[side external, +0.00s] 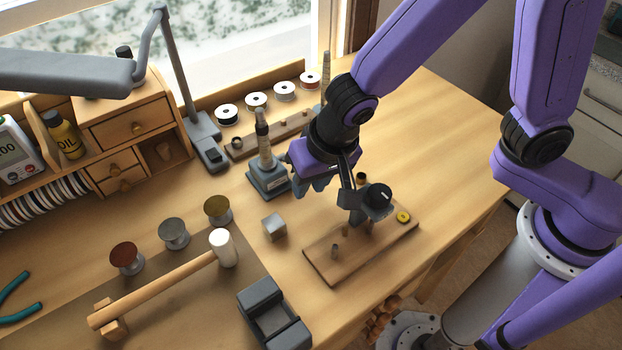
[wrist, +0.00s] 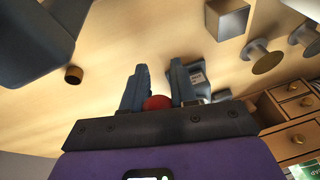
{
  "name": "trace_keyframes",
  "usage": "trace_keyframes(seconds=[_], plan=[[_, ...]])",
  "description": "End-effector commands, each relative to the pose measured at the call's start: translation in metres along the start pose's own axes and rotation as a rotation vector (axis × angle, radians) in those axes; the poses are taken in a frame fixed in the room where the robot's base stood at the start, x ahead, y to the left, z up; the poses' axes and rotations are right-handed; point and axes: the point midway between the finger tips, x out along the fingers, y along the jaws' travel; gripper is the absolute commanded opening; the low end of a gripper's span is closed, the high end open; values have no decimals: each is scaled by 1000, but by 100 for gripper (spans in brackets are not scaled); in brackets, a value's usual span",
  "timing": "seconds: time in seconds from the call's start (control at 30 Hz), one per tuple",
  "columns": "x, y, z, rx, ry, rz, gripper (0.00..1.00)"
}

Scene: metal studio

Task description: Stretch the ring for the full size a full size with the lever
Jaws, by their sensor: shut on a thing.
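The ring stretcher stands on the bench in the side view, a grey base (side external: 268,183) with an upright tapered post (side external: 263,135). Part of its labelled base shows in the wrist view (wrist: 199,80), behind the right finger. My gripper (side external: 314,184) is just right of the base, pointing down. In the wrist view my gripper (wrist: 155,88) is closed around a red ball knob (wrist: 157,102), which looks like the lever's end. The knob and most of the lever are hidden in the side view. I cannot make out a ring on the post.
A metal cube (side external: 274,227), a mallet (side external: 160,285) and several spools lie in front and left. Bare bench lies at the right.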

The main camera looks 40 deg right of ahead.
Motion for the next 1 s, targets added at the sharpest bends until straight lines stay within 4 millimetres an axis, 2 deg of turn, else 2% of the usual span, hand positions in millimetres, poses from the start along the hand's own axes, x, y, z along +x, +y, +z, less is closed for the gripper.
trace_keyframes(seconds=[0.07, 0.1, 0.17, 0.57, 0.77, 1.0], plan=[[1, 2, -8, 13, 8, -1, 0], [1, 2, -8, 13, 8, -1, 34], [1, 2, -8, 13, 7, 0, 49], [-5, 0, -5, 8, 6, -3, 49], [-30, 0, -4, 10, 6, -6, 49], [-75, 0, -5, 10, 7, -8, 49]])
